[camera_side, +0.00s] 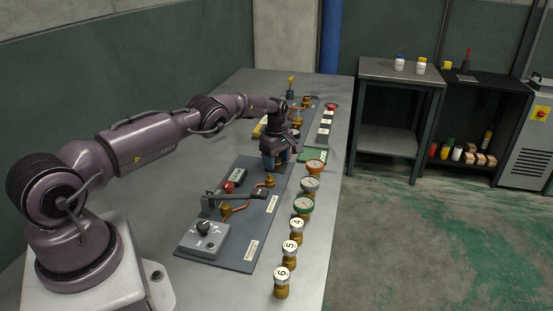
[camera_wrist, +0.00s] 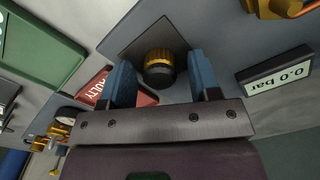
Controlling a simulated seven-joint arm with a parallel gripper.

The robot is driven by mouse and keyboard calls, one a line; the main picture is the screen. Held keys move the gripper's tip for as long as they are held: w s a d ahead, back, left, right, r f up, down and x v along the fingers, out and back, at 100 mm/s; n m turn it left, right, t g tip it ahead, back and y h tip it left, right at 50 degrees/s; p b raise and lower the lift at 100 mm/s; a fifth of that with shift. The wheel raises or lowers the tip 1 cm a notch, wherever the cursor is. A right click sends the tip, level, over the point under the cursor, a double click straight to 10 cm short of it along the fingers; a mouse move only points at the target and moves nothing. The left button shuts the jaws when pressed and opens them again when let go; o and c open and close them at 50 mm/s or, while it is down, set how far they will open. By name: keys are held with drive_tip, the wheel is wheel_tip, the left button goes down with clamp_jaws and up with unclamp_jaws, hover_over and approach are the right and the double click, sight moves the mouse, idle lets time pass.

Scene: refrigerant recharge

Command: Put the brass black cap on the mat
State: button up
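In the wrist view the brass black cap (camera_wrist: 160,67), a brass ring with a black centre, sits on a dark square pad. My gripper (camera_wrist: 161,80) has its two blue fingers apart, one on each side of the cap, with a visible gap to each. It holds nothing. A green mat (camera_side: 312,155) lies just right of the gripper; a green surface (camera_wrist: 40,45) shows at the upper left of the wrist view.
A red label reading FAULTY (camera_wrist: 140,97) lies beside the pad. A pressure display (camera_wrist: 275,77) is at the right. Brass fittings (camera_side: 269,181) and copper pipes stand on the panel.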

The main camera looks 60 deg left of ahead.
drive_tip(key=shift+r, duration=0.15)
wheel_tip(320, 180, up, 12)
wheel_tip(320, 180, up, 15)
drive_tip(key=m+t, duration=0.2)
drive_tip(key=m, duration=0.2)
hover_over(276, 158)
drive_tip(key=s+d, duration=0.2)
drive_tip(key=d, duration=0.5)
drive_tip(key=s+d+r+m+t, duration=0.1)
drive_tip(key=s+d+r+m, duration=0.4)
drive_tip(key=s+d+r, duration=0.3)
drive_tip(key=s+d+r+m+t, duration=0.1)
drive_tip(key=s+d+r+m, duration=0.3)
drive_tip(key=s+d, duration=0.45)
drive_tip(key=s+d+f+m, duration=0.2)
drive_tip(key=s+f+m, duration=0.1)
drive_tip(key=s, duration=0.3)
drive_tip(key=s+d+f+m+t, duration=0.1)
drive_tip(key=s+d+f+m, duration=0.1)
drive_tip(key=s+m, duration=0.3)
drive_tip(key=shift+s+d+f+t, duration=0.35)
drive_tip(key=shift+s+d, duration=0.2)
drive_tip(key=shift+s, duration=0.7)
